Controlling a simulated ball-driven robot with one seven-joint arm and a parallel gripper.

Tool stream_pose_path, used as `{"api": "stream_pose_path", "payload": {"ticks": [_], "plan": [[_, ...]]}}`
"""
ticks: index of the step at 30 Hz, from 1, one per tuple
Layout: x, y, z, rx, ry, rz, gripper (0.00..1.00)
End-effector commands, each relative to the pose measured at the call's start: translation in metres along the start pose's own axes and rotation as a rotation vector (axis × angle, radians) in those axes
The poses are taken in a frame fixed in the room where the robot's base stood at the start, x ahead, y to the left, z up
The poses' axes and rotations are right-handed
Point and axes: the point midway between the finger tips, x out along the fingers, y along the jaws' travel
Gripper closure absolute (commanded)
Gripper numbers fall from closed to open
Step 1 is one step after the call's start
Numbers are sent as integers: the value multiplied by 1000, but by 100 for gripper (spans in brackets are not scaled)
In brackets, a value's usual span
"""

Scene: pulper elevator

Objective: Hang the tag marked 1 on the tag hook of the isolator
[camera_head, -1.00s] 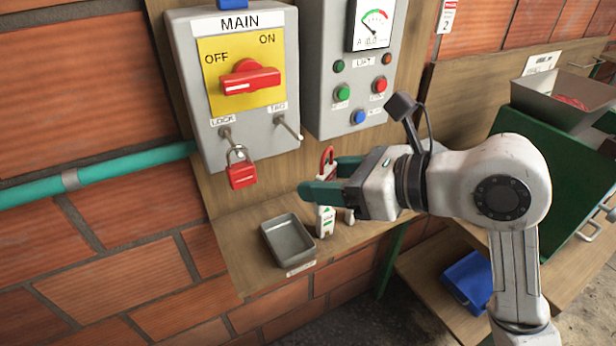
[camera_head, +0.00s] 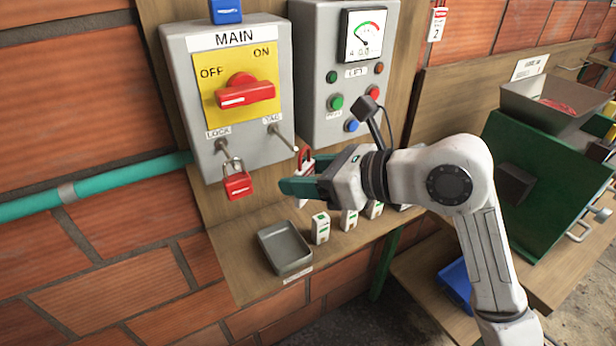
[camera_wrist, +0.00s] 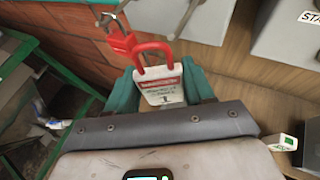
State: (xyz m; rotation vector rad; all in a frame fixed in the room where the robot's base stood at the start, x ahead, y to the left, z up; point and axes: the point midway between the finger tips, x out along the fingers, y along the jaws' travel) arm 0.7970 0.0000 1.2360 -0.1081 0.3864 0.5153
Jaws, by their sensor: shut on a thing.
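The isolator (camera_head: 180,85) is a grey box marked MAIN with a red handle on a yellow plate. Its tag hook (camera_head: 283,138), a thin metal rod under the TAG label, sticks out at the lower right; a rod shows in the wrist view too (camera_wrist: 187,18). My gripper (camera_head: 292,186) is shut on a white tag (camera_wrist: 163,90) with red print and a red loop (camera_wrist: 152,47). A 1 seems to show at its bottom. The loop is close to the rod's tip in the head view; I cannot tell whether they touch.
A red padlock (camera_head: 237,185) hangs on the lock fitting left of the tag hook. A grey tray (camera_head: 268,252) and several small white-and-green tags (camera_head: 320,229) are on the shelf below. A grey control box (camera_head: 312,75) stands to the right.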

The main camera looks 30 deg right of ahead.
Motion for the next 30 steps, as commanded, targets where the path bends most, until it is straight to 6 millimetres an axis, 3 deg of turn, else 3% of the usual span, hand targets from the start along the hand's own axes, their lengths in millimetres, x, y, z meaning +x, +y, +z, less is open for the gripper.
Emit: {"api": "stream_pose_path", "payload": {"ticks": [20, 30], "plan": [[30, -18, 10, 2, 1, 1, 76], [43, -24, 4, 0, 0, 0, 76]]}}
